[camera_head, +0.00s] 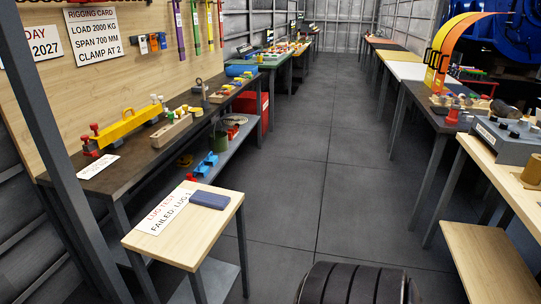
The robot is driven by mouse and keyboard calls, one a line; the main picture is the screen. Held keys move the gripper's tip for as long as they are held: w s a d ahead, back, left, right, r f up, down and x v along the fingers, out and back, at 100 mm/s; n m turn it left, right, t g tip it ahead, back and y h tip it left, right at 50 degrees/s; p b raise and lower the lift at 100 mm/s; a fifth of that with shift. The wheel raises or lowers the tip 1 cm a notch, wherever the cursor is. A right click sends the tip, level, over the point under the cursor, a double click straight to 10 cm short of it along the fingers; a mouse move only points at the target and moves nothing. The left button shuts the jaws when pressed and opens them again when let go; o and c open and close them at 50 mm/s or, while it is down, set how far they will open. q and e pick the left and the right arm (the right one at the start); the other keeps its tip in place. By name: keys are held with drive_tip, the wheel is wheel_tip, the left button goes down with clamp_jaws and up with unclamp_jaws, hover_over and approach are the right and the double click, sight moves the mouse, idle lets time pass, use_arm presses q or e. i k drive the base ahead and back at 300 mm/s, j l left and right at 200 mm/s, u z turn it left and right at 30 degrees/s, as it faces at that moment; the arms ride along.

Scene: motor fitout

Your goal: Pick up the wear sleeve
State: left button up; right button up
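I cannot pick out the wear sleeve with certainty in the head view. A brass-coloured, round-looking piece (532,172) stands on the light wooden bench (487,153) at the right edge, partly cut off by the frame; I cannot tell if it is the sleeve. Small parts on the other benches are too small to name. Neither of my grippers is in view.
A small wooden table (220,221) at front left bears a blue block (210,199) and a white card (169,210). Behind it, a dark bench (130,171) carries a yellow beam (127,124). An orange arch (447,50) stands at right. The grey aisle (295,185) is clear.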

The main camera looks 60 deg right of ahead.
sight(213, 201)
drive_tip(key=z, duration=1.6)
drive_tip(key=u, duration=0.3)
drive_tip(key=l+u, duration=0.25)
drive_tip(key=u, duration=0.2)
drive_tip(key=i+l+u, duration=0.1)
drive_tip(key=l+u, duration=0.5)
drive_tip(key=u, duration=0.25)
drive_tip(key=k+l+u, duration=0.1)
drive_tip(key=l+u, duration=0.3)
drive_tip(key=j, duration=0.1)
